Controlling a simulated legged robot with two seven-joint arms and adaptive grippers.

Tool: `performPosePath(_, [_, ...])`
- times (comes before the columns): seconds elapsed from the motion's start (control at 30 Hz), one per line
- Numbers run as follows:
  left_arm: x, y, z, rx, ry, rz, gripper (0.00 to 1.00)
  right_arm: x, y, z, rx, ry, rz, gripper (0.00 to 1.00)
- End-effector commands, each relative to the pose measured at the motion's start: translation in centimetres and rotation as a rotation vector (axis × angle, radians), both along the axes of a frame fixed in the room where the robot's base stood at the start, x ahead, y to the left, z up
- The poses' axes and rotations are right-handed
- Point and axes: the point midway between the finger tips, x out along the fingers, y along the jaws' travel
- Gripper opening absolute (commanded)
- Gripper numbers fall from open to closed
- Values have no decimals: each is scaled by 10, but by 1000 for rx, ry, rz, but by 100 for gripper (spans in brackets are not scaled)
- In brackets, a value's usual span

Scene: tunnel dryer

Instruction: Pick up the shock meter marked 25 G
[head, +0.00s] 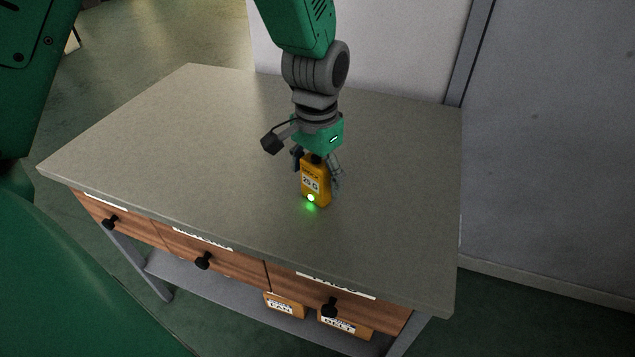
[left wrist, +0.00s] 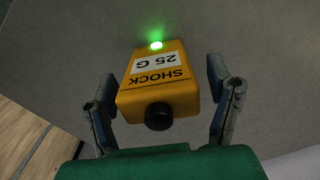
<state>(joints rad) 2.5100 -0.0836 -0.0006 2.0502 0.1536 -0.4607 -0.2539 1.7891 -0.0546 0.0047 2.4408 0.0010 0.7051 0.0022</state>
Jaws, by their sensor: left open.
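The shock meter marked 25 G (head: 316,186) is a small orange box with a white label and a lit green lamp. It stands on the grey table top (head: 200,130). In the left wrist view the meter (left wrist: 160,85) shows its label, "SHOCK 25 G", and a black knob toward me. My left gripper (head: 319,172) is over the meter from above. In the left wrist view its open fingers (left wrist: 165,95) stand on either side of the meter, with gaps visible. My right gripper is not in view.
The table has wooden drawers with black knobs (head: 203,260) and white label strips. Orange labelled boxes (head: 285,304) sit on the shelf below. A grey wall (head: 550,140) stands to the right. The table top around the meter is clear.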

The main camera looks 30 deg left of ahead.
Motion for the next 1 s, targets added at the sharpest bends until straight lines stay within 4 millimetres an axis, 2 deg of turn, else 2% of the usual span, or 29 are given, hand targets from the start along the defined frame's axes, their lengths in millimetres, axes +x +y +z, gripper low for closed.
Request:
performPosePath(0.17, [0, 0, 1, 1, -1, 0, 74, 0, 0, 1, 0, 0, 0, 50])
performPosePath(0.33, [0, 0, 1, 0, -1, 0, 18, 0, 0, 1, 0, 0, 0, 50])
performPosePath(0.43, [0, 0, 1, 1, -1, 0, 18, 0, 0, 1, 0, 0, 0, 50])
performPosePath(0.47, [0, 0, 1, 1, -1, 0, 13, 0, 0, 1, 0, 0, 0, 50])
performPosePath(0.67, [1, 0, 4, 0, -2, 1, 13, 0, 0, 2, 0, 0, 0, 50])
performPosePath(0.77, [1, 0, 16, -1, -4, 1, 13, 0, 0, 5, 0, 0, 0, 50])
performPosePath(1.0, [1, 0, 66, 0, -5, 0, 13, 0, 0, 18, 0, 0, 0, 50])
